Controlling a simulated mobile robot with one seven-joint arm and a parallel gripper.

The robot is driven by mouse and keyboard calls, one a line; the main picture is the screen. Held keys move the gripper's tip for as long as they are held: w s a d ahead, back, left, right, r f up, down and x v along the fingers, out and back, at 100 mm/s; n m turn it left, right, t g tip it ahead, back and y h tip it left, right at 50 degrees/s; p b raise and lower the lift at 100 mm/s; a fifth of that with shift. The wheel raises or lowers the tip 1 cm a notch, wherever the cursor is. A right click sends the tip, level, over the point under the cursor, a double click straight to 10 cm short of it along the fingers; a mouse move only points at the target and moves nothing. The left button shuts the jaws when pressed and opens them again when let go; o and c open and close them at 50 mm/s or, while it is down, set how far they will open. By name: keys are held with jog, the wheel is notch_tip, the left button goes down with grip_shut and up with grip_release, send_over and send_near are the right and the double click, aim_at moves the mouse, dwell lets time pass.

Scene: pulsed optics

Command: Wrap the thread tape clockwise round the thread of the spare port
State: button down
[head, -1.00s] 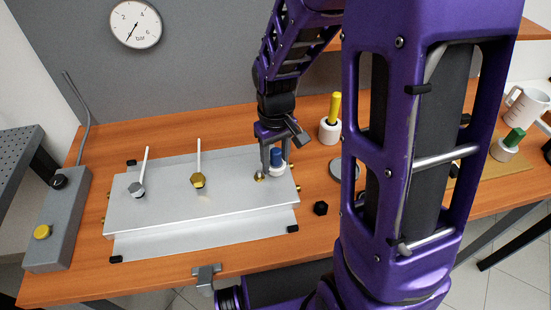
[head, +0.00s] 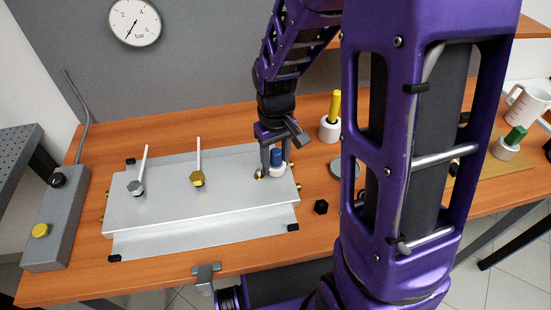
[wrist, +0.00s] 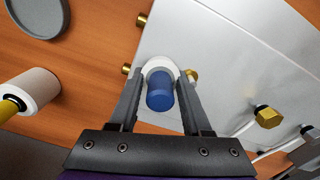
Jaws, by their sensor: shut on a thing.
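My gripper (head: 271,150) is over the right end of the silver manifold block (head: 170,212). It is shut on a blue-handled white piece, probably the thread tape. In the wrist view its blue handle (wrist: 160,95) stands between the fingers, with the white rim (wrist: 158,66) just beyond. A brass fitting (head: 259,174), perhaps the spare port, sits on the block just left of the white piece. It shows close beside the white rim in the wrist view (wrist: 191,75). I cannot tell whether they touch, and no wrapped tape can be made out.
A grey box (head: 55,222) is at left.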

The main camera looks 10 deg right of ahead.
aim_at(247, 187)
jog(key=shift+f, duration=0.3)
jog(key=shift+r, duration=0.1)
jog(key=shift+s+a, duration=0.3)
jog(key=shift+s, duration=0.55)
jog(key=shift+s+a, duration=0.3)
jog(key=shift+s, duration=0.55)
jog(key=shift+s+a, duration=0.3)
jog(key=shift+a, duration=0.5)
jog(key=shift+s+a, duration=0.3)
jog(key=shift+a, duration=0.45)
jog(key=shift+w+a, duration=0.4)
jog(key=shift+a, duration=0.4)
jog(key=shift+w+a, duration=0.4)
jog(key=shift+a, duration=0.35)
